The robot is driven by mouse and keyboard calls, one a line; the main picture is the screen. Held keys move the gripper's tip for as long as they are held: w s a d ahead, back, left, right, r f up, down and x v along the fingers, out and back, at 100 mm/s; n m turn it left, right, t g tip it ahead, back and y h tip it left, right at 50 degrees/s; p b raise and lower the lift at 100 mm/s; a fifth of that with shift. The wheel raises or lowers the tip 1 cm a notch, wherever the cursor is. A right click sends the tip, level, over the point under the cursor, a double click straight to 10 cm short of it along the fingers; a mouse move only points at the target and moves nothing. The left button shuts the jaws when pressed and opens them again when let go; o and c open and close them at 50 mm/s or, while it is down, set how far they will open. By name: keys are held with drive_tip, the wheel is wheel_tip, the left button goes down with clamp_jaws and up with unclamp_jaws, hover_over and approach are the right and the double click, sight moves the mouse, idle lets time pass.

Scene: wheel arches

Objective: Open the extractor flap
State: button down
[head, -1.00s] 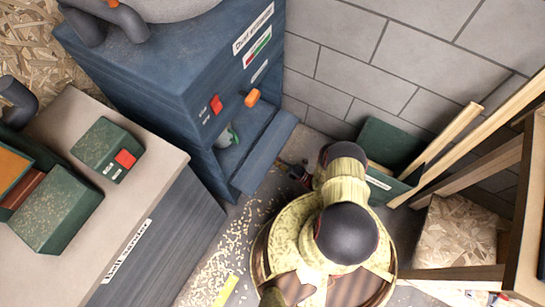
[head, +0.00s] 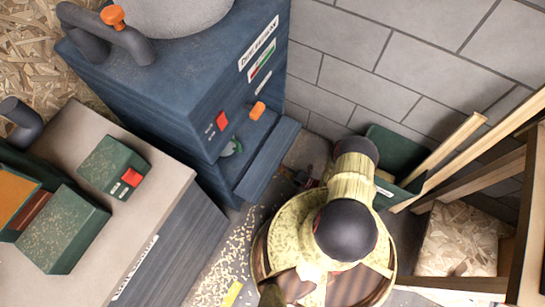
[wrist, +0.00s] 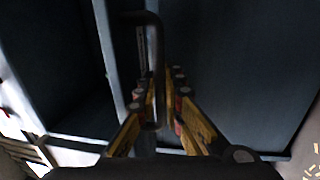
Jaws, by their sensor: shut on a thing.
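The dust extractor (head: 190,85) is a blue cabinet at the upper left of the head view. In the wrist view, a dark bent bar handle (wrist: 153,40) stands before a dark blue-grey panel (wrist: 225,60). My gripper (wrist: 160,88) has its yellow fingers on either side of this handle and is shut on it. In the head view the gripper is mostly hidden beyond my arm.
A grey-topped bench (head: 150,185) with green boxes stands at the left. A green bin (head: 395,150) holding timber stands by the block wall. A wooden frame (head: 510,220) and a chip-filled bag (head: 460,240) are at the right. Wood chips lie on the floor (head: 240,250).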

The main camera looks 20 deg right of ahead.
drive_tip(key=shift+d+r, duration=0.2)
drive_tip(key=shift+r, duration=0.25)
drive_tip(key=shift+s+r+g+h, duration=0.1)
drive_tip(key=shift+r+g+h, duration=0.1)
drive_tip(key=shift+g+h, duration=0.15)
drive_tip(key=c, duration=2.2)
unclamp_jaws()
drive_tip(key=shift+c, duration=0.2)
drive_tip(key=v, duration=1.2)
